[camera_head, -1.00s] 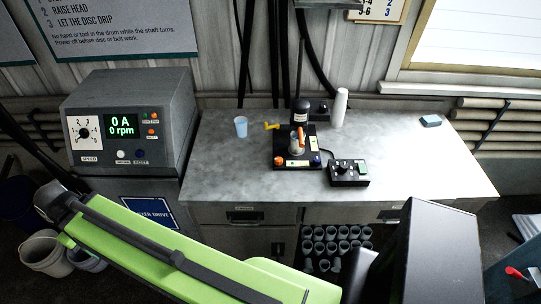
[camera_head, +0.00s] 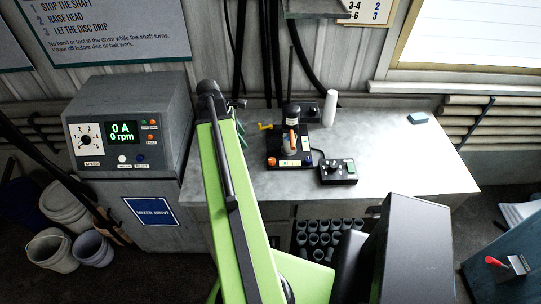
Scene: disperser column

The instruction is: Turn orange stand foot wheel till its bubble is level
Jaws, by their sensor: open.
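The small stand (camera_head: 291,141) sits on the bench top, with a dark base and an upright orange-and-grey part. Its orange foot wheel (camera_head: 274,161) is at the front left corner of the base, and a blue wheel (camera_head: 308,162) is at the front right corner. The bubble is too small to read here. My green arm rises left of the stand, and its upper end overlaps the bench's back left. My gripper's jaws do not show; the far part of the arm is hidden behind the green link.
A black control box (camera_head: 338,173) stands right of the stand, and a white cylinder (camera_head: 330,108) stands behind it. A yellow item (camera_head: 265,127) lies left of the stand. The mixer drive cabinet (camera_head: 130,122) is left of my arm. The bench's right side is mostly clear.

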